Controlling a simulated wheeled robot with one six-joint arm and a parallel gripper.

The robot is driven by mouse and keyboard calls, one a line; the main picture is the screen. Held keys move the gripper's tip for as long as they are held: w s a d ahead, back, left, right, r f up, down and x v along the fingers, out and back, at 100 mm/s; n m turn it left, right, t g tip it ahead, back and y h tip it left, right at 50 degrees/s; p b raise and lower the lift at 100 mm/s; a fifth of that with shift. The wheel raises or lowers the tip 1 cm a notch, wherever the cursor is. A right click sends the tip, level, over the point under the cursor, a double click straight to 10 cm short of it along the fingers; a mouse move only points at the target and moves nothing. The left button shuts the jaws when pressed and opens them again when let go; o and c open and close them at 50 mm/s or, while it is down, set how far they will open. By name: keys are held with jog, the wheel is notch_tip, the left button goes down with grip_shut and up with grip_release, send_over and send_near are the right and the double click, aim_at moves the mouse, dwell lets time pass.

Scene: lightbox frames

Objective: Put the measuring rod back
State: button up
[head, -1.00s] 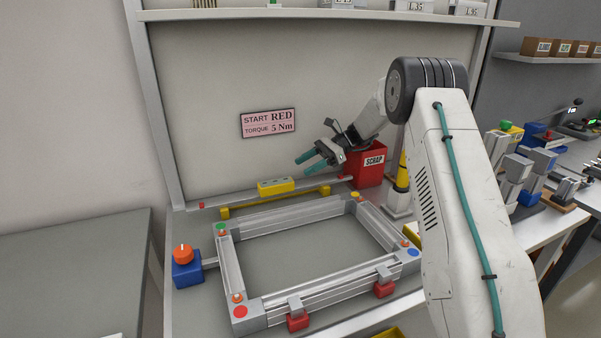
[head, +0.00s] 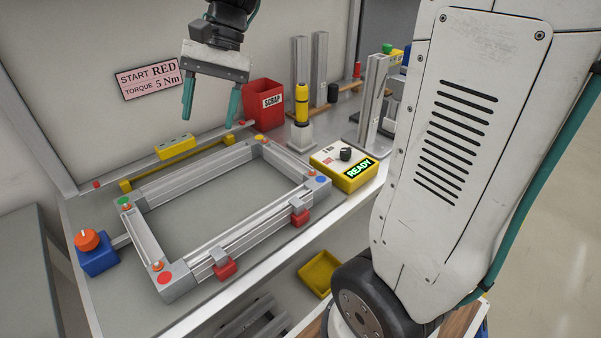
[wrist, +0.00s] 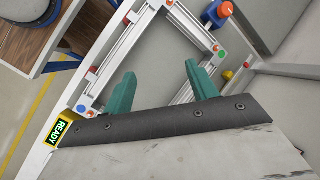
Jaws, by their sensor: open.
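The measuring rod, a thin grey bar with red ends and a yellow block (head: 175,147) at its middle, lies along the back of the bench. A yellow support (head: 180,168) stands along its front side; I cannot tell whether the rod rests on it. My gripper (head: 211,100) is open and empty, its teal fingers pointing down. It is raised, and in the head view shows above the rod's right half. In the wrist view the open fingers (wrist: 161,70) show over the aluminium frame (wrist: 135,45), and most of the rod is hidden.
The aluminium frame (head: 245,218) fills the bench front. A red scrap bin (head: 264,104), a yellow-black tool (head: 301,103) and a box reading READY (head: 345,165) stand to the right. A blue block with an orange knob (head: 96,252) sits at left. The wall is close behind.

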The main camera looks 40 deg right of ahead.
jog(key=s+d+f+n+t+h, duration=0.1)
jog(key=s+f+n+h, duration=0.1)
jog(key=s, duration=0.8)
jog(key=s+d+f+n+t+h, duration=0.1)
jog(key=s+n, duration=0.4)
jog(key=s, duration=0.5)
jog(key=shift+s+d+f+t+h, duration=0.15)
jog(key=shift+d+f+t+h, duration=0.25)
jog(key=shift+d+f+h, duration=0.5)
jog(key=shift+a+r, duration=0.1)
jog(key=shift+a, duration=0.25)
jog(key=shift+d, duration=0.15)
